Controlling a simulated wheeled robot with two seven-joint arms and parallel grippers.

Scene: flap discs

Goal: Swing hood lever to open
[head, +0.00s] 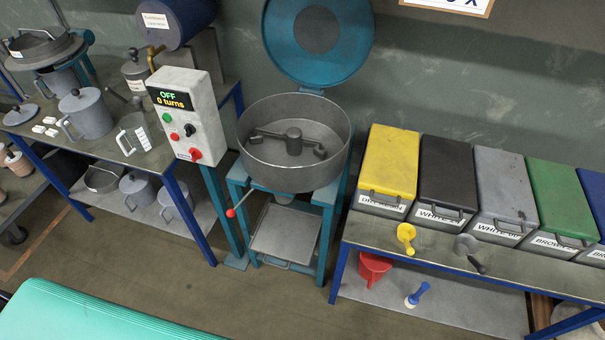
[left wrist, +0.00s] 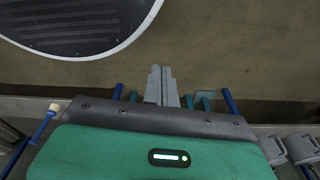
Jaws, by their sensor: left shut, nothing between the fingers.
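A round grey mixing pan (head: 293,145) stands on a teal frame, with its teal lid (head: 318,40) raised upright behind it. A thin lever with a red knob (head: 231,212) sticks out low at the pan's front left. No lever is marked as a hood lever, so I cannot tell whether this is it. My left gripper (left wrist: 161,70) shows in the left wrist view, its two fingers together with nothing between them. It is over bare floor, apart from any lever. Neither gripper can be made out in the head view, and my right gripper is not in view.
A control box (head: 185,115) reading "OFF 0 turns" stands left of the pan. Left of it is a bench (head: 150,160) with jugs. On the right, a table (head: 440,258) bears several lidded bins, including a yellow one (head: 390,160). The floor (head: 290,295) in front is clear.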

